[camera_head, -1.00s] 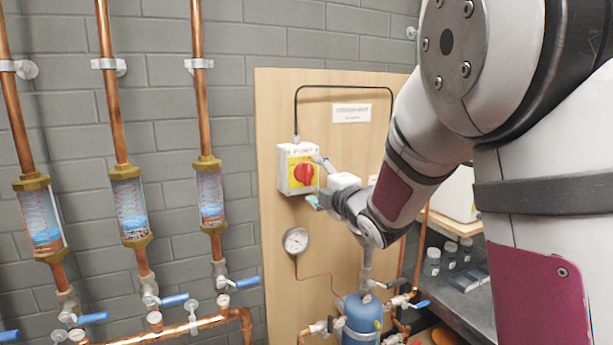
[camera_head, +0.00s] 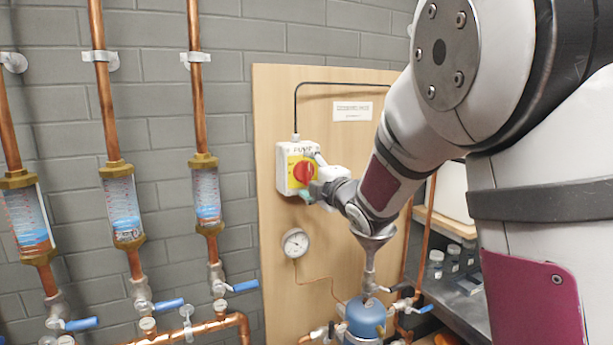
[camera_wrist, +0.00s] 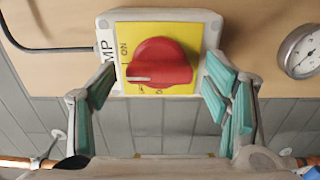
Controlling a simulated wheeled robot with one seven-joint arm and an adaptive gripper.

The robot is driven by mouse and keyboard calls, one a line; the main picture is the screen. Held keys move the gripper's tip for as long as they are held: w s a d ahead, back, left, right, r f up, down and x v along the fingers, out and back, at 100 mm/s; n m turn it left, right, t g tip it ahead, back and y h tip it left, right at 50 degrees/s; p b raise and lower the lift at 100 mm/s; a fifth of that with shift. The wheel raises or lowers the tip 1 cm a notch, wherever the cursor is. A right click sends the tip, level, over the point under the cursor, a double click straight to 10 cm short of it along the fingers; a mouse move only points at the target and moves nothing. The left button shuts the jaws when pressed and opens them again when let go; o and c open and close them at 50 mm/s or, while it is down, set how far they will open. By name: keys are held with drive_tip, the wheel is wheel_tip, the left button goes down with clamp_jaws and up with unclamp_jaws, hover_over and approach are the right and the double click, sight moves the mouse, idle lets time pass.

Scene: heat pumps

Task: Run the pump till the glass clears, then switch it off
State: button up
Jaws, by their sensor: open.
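The pump switch (camera_head: 295,168) is a white box with a yellow plate and a red knob (camera_head: 304,171), on a wooden board. In the wrist view the red knob (camera_wrist: 160,62) has a white mark at its lower left; "ON" is printed at upper left, and lower lettering is partly covered. My gripper (camera_head: 314,186) is at the switch; in the wrist view its teal fingers (camera_wrist: 158,88) are spread at either side of the knob, apart from it.
A dial gauge (camera_head: 295,243) hangs below the switch; it also shows in the wrist view (camera_wrist: 299,51). A blue vessel (camera_head: 364,318) and blue-handled valves (camera_head: 168,304) are lower down. A bench with jars (camera_head: 436,264) is at right, behind my arm.

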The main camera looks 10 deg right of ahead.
drive_tip(key=c, duration=1.3)
drive_tip(key=n, duration=0.4)
drive_tip(key=shift+c, duration=0.2)
drive_tip(key=shift+n, duration=1.1)
drive_tip(key=n, duration=0.2)
drive_tip(key=shift+s+n, duration=0.1)
drive_tip(key=shift+n, duration=0.2)
drive_tip(key=n+p, duration=0.1)
drive_tip(key=n, duration=0.2)
